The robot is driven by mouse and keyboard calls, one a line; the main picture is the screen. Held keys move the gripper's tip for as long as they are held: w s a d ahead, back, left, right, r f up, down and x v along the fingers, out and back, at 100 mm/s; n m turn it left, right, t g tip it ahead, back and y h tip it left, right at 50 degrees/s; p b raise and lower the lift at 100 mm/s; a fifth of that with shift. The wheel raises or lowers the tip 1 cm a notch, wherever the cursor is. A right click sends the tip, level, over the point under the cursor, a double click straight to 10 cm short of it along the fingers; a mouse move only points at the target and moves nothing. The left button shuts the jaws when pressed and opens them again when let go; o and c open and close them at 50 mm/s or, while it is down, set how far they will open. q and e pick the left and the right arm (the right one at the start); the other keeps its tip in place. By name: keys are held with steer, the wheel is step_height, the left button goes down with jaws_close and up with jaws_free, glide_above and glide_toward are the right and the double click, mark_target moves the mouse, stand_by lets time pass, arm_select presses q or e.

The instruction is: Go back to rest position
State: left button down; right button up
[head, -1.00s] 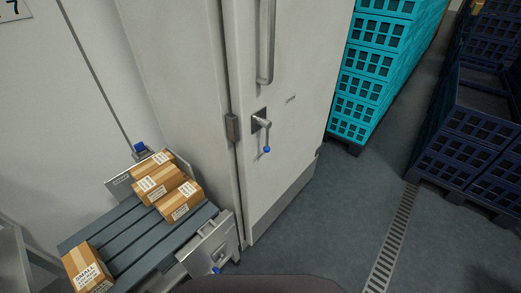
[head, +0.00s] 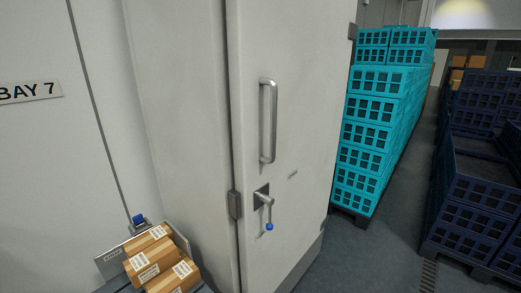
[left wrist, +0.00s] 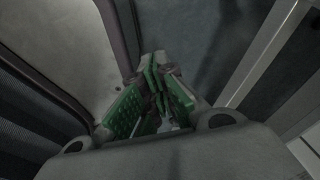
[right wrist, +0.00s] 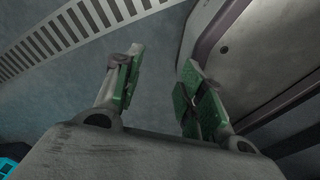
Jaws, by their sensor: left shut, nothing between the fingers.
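My left gripper (left wrist: 160,85) shows in the left wrist view with its green finger pads together and nothing between them. My right gripper (right wrist: 158,85) shows in the right wrist view with its green pads wide apart. Bare floor (right wrist: 150,50) lies between and beyond its fingers, and it is empty. Neither gripper nor arm shows in the head view.
A white door (head: 290,130) with a bar handle (head: 268,120) and a blue-tipped lever (head: 264,205) stands ahead. Cardboard boxes (head: 152,262) sit on a stand at lower left. Turquoise crates (head: 368,135) and dark blue crates (head: 475,195) stand right, with floor between.

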arm_select(q)
steer(key=s, duration=0.1)
steer(key=s+a+f, duration=0.1)
steer(key=s, duration=0.2)
steer(key=shift+a+f, duration=0.15)
steer(key=shift+f, duration=0.1)
arm_select(e)
steer(key=shift+s, duration=0.55)
steer(key=shift+w, duration=0.1)
